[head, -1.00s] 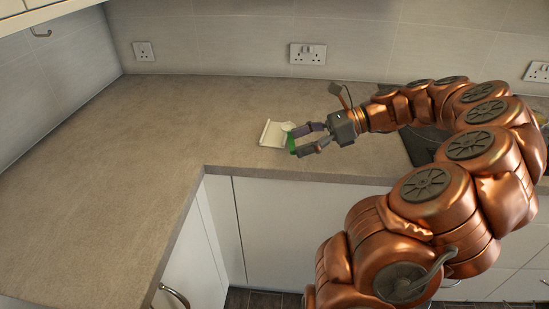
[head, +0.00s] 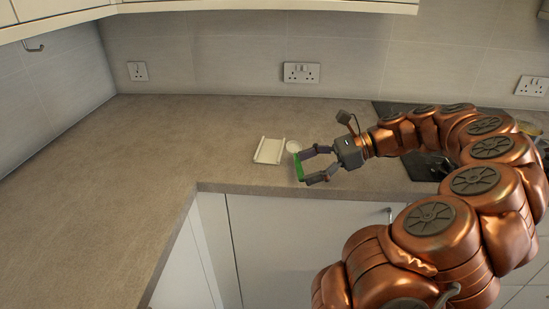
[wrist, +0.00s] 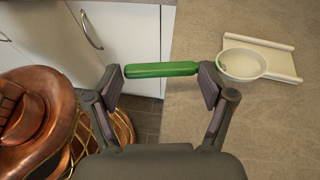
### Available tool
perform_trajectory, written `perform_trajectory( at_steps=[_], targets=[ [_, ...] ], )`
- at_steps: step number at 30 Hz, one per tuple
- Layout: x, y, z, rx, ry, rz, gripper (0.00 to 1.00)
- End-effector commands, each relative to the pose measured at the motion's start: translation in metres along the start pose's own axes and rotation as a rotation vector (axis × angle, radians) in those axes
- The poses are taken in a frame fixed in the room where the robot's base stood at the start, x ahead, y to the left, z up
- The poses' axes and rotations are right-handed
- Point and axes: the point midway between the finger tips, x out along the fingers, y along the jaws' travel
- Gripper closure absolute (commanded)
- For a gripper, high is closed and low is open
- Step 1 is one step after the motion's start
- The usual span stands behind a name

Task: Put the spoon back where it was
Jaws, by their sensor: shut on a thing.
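My gripper (head: 302,167) is above the counter near its front edge, with a green handle (head: 299,168) between its fingertips. In the wrist view my gripper (wrist: 165,72) has this green handle (wrist: 160,69), which looks like the spoon's, lying crosswise from one finger pad to the other.
The worktop (head: 150,165) is wide and clear to the left. A dark hob (head: 425,165) lies to the right, partly behind my arm. White cabinets (head: 290,245) stand below the front edge. Wall sockets (head: 301,73) are at the back.

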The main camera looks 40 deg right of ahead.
Motion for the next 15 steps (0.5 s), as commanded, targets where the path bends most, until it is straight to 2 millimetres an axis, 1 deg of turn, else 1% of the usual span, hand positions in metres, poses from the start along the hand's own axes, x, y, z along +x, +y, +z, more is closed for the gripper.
perform_trajectory(
  at_steps=[1,6,10,15],
  targets=[
    [0.007,-0.009,0.003,0.0,0.001,0.002,0.44],
    [0.027,-0.037,0.005,0.002,0.002,0.001,0.44],
    [0.043,-0.056,0.009,0.001,0.001,0.004,0.44],
    [0.055,-0.075,0.01,0.001,0.001,0.0,0.44]
  ],
)
